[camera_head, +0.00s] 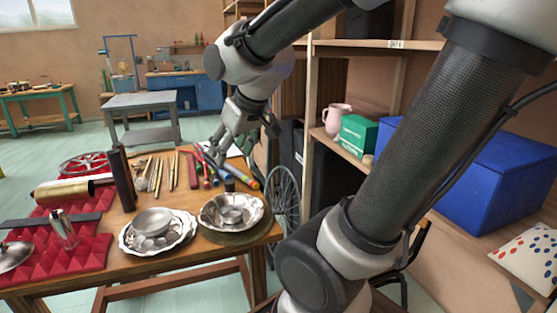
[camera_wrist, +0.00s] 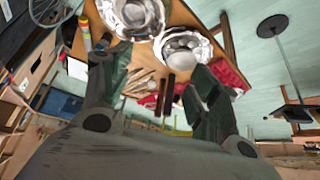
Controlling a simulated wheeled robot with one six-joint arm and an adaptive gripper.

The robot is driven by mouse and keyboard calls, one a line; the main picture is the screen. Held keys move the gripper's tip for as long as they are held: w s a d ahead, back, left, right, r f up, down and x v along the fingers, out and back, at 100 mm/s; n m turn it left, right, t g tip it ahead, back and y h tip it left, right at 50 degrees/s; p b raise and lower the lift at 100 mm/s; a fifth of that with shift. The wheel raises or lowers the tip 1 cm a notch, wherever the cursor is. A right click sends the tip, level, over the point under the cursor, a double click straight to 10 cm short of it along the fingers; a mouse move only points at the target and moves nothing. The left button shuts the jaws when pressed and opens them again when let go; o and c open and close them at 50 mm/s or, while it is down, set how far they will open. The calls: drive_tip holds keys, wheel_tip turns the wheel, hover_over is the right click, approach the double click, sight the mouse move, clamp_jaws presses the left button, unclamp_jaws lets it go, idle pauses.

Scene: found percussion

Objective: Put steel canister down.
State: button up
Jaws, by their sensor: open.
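A shiny steel canister (camera_head: 63,230) stands slightly tilted on the red foam pad (camera_head: 98,252) at the table's left front. A short metal cup (camera_head: 231,214) sits in the right-hand silver pan (camera_head: 247,203); I cannot tell which of the two the task means. A small dark cylinder (camera_head: 229,185) stands behind that pan. My gripper (camera_head: 219,153) is above the far right part of the table, fingers apart and nothing between them. In the wrist view its open fingers (camera_wrist: 160,68) frame the tabletop, with pans beyond.
The wooden table (camera_head: 150,275) is crowded. A scalloped silver dish (camera_head: 130,240) holds a bowl. Two dark tubes (camera_head: 122,180) stand upright near a brass tube (camera_head: 64,191). Sticks (camera_head: 165,172) and coloured tubes (camera_head: 206,168) lie at the back. A shelf (camera_head: 350,155) stands to the right.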

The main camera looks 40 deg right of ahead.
drive_tip(key=s+d+m+g, duration=0.1)
drive_tip(key=s+d, duration=0.3)
drive_tip(key=s, duration=0.8)
drive_tip(key=shift+s+r+g+h, duration=0.2)
drive_tip(key=shift+s+g+h, duration=0.2)
drive_tip(key=shift+g, duration=0.1)
